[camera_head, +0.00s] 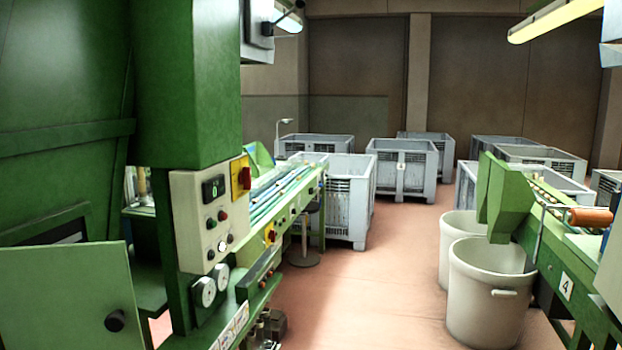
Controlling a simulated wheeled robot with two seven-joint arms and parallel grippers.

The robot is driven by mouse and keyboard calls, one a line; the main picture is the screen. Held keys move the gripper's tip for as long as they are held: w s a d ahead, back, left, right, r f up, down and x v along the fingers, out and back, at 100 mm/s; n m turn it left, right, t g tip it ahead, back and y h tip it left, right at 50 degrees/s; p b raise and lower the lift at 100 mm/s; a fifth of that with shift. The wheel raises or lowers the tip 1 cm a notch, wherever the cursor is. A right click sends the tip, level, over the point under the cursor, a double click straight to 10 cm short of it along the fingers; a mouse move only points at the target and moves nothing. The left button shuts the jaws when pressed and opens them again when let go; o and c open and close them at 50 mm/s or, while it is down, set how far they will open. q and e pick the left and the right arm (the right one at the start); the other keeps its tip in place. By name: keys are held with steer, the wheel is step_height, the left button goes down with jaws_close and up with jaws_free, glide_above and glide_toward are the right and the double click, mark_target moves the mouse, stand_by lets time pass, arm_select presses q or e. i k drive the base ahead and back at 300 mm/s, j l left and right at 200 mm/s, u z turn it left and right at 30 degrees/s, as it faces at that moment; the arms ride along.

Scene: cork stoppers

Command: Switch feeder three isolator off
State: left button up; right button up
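A red rotary handle on a yellow plate (241,178) is on the side of the cream control box (208,215), on the green machine at left. A second yellow plate with a red switch (270,234) is farther along, on the green conveyor frame. I cannot read a feeder number on either, so I cannot tell which is the feeder three isolator. The control box has a small dark display (213,188), black, red and white buttons. Neither of my grippers is in view.
A green door panel (65,295) with a black knob stands at front left. White bins (490,290) and a green machine marked 4 (566,287) stand at right. Grey crates (402,170) are behind. The reddish floor (350,290) between is clear.

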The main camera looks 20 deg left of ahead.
mark_target(245, 176)
steer(key=i+u, duration=0.15)
steer(key=i, duration=0.35)
steer(key=i+l+u, duration=0.15)
steer(key=i, duration=0.3)
steer(key=i+l+u, duration=0.1)
steer(key=i, duration=0.4)
steer(key=i+l+u, duration=0.15)
steer(key=i, duration=0.3)
steer(key=i+l+u, duration=0.2)
steer(key=i+u, duration=0.2)
steer(key=i+l+u, duration=0.25)
steer(key=u, duration=0.15)
steer(key=i+l+u, duration=0.2)
steer(key=l+u, duration=0.2)
steer(key=i+l+u, duration=0.2)
steer(key=l+u, duration=0.2)
steer(key=l, duration=0.15)
steer(key=i+l+u, duration=0.1)
steer(key=l+u, duration=0.45)
steer(key=l, duration=0.45)
